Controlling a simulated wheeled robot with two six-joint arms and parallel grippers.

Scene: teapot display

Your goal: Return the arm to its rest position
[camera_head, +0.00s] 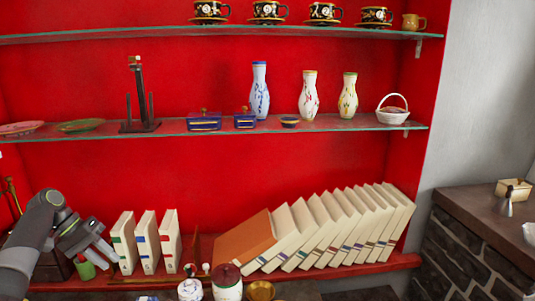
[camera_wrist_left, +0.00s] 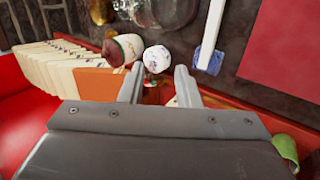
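My left arm comes in from the lower left in the head view. Its gripper (camera_head: 108,256) is beside the left end of the upright books (camera_head: 123,243) on the bottom shelf. In the left wrist view the two fingers (camera_wrist_left: 159,88) stand apart with nothing held between them. A white jar (camera_wrist_left: 157,58) shows beyond the gap, away from the fingers. A green cup (camera_head: 86,269) is just below the gripper in the head view, and a green thing (camera_wrist_left: 285,150) shows at the lower right of the wrist view. My right gripper is in neither view.
A row of leaning books (camera_head: 340,225) fills the right of the bottom shelf. A red-lidded jar (camera_head: 227,280) and a small white jar (camera_head: 190,289) stand in front. Vases (camera_head: 260,90) stand on the glass middle shelf (camera_head: 340,123); cups (camera_head: 268,11) stand above.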

